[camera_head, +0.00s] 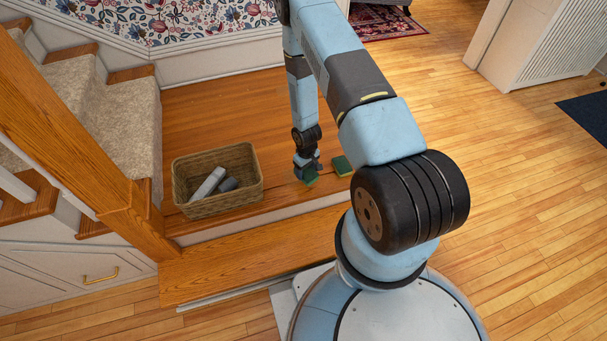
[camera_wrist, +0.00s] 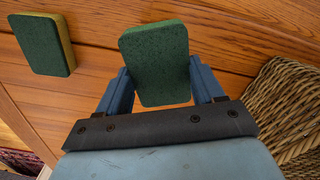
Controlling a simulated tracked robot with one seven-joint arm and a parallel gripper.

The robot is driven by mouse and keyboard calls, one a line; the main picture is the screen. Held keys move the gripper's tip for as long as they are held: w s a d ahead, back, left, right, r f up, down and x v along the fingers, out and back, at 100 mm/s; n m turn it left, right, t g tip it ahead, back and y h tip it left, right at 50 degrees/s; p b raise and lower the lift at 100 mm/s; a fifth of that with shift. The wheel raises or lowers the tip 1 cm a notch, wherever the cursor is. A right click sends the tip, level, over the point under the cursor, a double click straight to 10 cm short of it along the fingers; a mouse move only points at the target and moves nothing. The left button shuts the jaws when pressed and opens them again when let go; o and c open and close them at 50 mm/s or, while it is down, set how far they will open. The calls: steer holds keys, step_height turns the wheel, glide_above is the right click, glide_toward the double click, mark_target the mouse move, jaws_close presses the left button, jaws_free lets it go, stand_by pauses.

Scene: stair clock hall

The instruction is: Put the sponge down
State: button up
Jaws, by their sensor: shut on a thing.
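My gripper (camera_head: 306,168) is low over the wooden landing, to the right of the wicker basket. It is shut on a green sponge (camera_wrist: 153,60), which sits between the two blue fingers in the wrist view. The held sponge also shows below the fingers in the head view (camera_head: 311,181). I cannot tell whether it touches the wood. A second sponge (camera_head: 342,165), green with a yellow side, lies on the landing just right of my gripper. In the wrist view it is at the upper left (camera_wrist: 40,45).
The wicker basket (camera_head: 222,205) stands on the landing with a light grey block (camera_head: 207,184) and a dark grey object (camera_head: 228,185) inside. The wooden landing (camera_head: 205,110) is bare behind the basket. Its front edge drops to a lower step (camera_head: 235,263). Carpeted stairs (camera_head: 110,115) rise at left.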

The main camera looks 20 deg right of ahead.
mark_target(304, 173)
steer(key=shift+w+f, duration=1.2)
steer(key=shift+f, duration=1.75)
steer(key=o, duration=1.1)
